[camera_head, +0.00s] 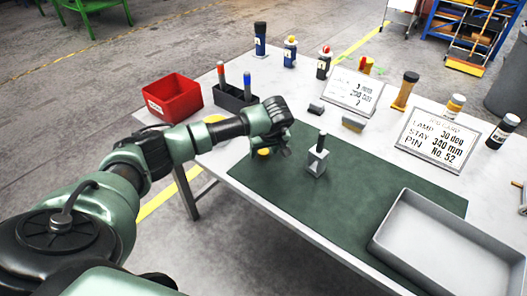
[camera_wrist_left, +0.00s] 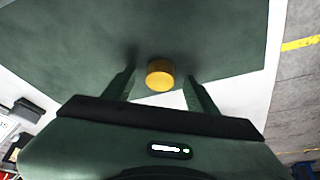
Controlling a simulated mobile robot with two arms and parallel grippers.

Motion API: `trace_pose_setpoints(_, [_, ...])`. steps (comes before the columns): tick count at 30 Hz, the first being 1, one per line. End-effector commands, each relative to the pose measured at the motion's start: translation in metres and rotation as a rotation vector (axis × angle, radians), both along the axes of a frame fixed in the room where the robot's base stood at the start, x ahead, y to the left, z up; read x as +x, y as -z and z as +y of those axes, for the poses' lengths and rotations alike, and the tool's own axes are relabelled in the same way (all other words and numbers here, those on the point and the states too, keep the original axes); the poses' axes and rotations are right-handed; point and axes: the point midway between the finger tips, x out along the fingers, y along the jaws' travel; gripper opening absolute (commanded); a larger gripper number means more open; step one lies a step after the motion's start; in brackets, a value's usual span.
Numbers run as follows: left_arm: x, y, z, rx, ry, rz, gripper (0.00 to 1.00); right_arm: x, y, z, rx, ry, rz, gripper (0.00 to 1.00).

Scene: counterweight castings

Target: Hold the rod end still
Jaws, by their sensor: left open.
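My left gripper (camera_head: 271,149) is open over the green mat (camera_head: 385,205). A yellow round piece (camera_head: 263,152) is just below it; in the left wrist view the yellow piece (camera_wrist_left: 160,75) shows between the tips of the two spread fingers, and I see no contact. A grey block with a dark upright rod (camera_head: 317,158) stands on the mat to the right of the gripper, apart from it. I cannot tell which piece is the rod end. My right gripper is not in view.
A grey tray (camera_head: 378,246) lies at the right front. A red bin (camera_head: 173,98) and a dark holder with markers (camera_head: 235,99) stand at the left. Two signs (camera_head: 352,91), several bottles and small parts line the back. The mat's middle right is clear.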

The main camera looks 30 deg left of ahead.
Motion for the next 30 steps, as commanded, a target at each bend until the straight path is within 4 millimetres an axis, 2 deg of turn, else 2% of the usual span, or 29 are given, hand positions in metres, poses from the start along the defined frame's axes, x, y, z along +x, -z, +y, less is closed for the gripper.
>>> trace_pose_setpoints(10, [0.001,0.001,0.001,0.000,-0.001,-0.002,0.58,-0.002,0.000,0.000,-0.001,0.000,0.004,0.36])
trace_pose_setpoints(16, [0.001,0.001,0.001,0.000,-0.001,-0.002,0.02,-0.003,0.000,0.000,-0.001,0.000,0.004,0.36])
trace_pose_setpoints(17, [0.000,0.001,0.000,0.000,-0.001,-0.002,0.00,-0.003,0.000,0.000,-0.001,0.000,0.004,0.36])
trace_pose_setpoints(26, [0.001,-0.001,0.001,0.000,-0.001,-0.002,0.00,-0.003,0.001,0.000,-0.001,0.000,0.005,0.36])
trace_pose_setpoints(30, [0.001,-0.010,0.001,-0.001,0.001,-0.004,0.00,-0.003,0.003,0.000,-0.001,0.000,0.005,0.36])
